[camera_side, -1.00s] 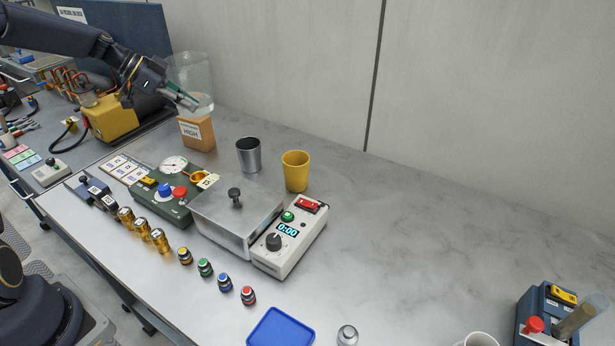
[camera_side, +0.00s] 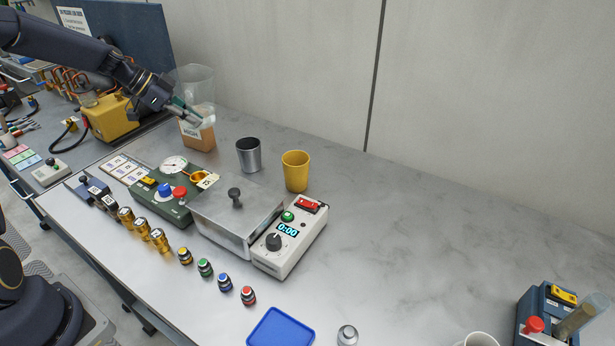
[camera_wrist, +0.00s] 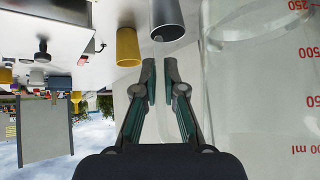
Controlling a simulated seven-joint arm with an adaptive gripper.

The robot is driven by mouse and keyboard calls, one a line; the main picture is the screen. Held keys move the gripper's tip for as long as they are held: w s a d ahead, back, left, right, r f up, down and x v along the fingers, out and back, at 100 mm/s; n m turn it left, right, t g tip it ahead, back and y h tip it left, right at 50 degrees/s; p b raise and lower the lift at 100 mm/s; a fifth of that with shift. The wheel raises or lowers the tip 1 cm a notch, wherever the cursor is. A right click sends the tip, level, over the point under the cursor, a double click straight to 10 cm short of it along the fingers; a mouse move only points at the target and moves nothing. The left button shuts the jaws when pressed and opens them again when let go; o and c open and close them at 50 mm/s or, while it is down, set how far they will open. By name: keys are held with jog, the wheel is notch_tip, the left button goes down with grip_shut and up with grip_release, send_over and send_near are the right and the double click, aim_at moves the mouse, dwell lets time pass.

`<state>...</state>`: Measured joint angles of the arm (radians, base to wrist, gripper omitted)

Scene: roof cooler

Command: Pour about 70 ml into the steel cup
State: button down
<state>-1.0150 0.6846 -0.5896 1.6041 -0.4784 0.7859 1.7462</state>
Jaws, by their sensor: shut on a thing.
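My gripper (camera_side: 182,112) is shut on the large clear beaker (camera_side: 197,82). The exact contact is hard to see through the clear wall. The beaker holds some clear liquid low down and overlaps the tan block in the side view. In the wrist view, the beaker (camera_wrist: 262,100) fills the right side, its red marks upside down, beside my gripper (camera_wrist: 159,68). The steel cup (camera_side: 248,157) stands upright on the bench, right of the beaker and apart from it. It also shows at the top of the wrist view (camera_wrist: 167,20). Its inside bottom is hidden.
A yellow cup (camera_side: 296,172) stands right of the steel cup. The tan block (camera_side: 200,139) is below the beaker. A green gauge unit (camera_side: 160,194), a metal box (camera_side: 232,222) and a white timer unit (camera_side: 290,238) stand in front of the cups. Bench right of the yellow cup is clear.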

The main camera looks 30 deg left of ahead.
jog(key=shift+d+f+y, duration=0.25)
jog(key=shift+f+y, duration=0.15)
jog(key=shift+y, duration=0.1)
jog(key=f+g+y, duration=0.1)
jog(key=y, duration=0.2)
jog(key=f+m+y+p, duration=0.1)
jog(key=y, duration=0.2)
jog(key=f+m+g+y+p, duration=0.1)
jog(key=y, duration=0.3)
jog(key=shift+w+d+f+g, duration=0.15)
jog(key=shift+d+f+g, duration=0.05)
jog(key=shift+d+g, duration=0.1)
jog(key=shift+a+y, duration=0.1)
jog(key=shift+y, duration=0.6)
